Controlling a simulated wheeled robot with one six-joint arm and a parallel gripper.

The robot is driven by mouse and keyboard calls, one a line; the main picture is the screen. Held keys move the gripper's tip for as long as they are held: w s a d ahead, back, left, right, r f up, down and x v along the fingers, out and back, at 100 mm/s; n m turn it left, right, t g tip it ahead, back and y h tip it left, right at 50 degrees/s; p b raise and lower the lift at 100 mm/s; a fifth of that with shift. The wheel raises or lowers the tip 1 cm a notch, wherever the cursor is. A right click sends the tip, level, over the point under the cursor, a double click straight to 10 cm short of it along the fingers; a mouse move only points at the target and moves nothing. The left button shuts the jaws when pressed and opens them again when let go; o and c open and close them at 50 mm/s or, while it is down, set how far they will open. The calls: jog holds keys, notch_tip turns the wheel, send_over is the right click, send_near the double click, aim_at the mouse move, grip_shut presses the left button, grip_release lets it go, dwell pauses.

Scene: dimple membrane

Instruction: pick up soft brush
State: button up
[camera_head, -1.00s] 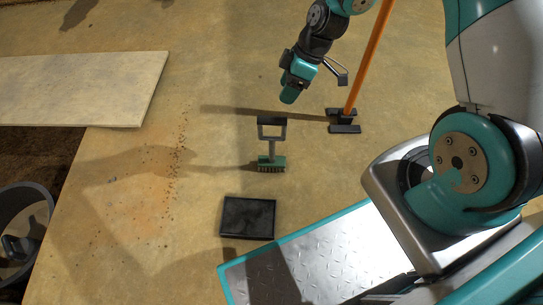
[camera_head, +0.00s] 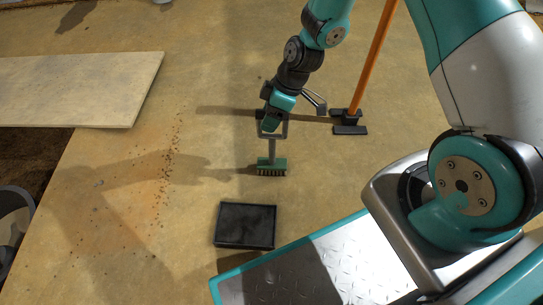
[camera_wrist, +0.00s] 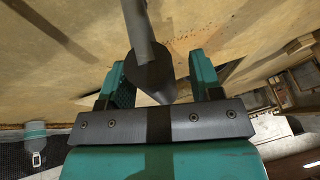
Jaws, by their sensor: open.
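The soft brush (camera_head: 271,166) stands on the floor in the head view, with a green head, short bristles down and a grey handle rising to a loop grip. My gripper (camera_head: 270,117) is at the top of that handle and covers part of the loop. In the wrist view my gripper (camera_wrist: 160,72) is open, its two teal fingers apart. A grey part of the brush handle (camera_wrist: 143,38) shows between them, widening into a dark piece. I cannot tell whether a finger touches it.
A black tray (camera_head: 245,226) lies in front of the brush. A tool with an orange pole (camera_head: 372,60) stands at the right, close to my arm. A pale board (camera_head: 80,90) lies at the left, and loose crumbs (camera_head: 168,170) are scattered on the floor.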

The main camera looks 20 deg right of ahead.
jog(key=shift+r, duration=0.1)
grip_shut()
notch_tip(320, 180, up, 20)
jog(key=p, duration=1.1)
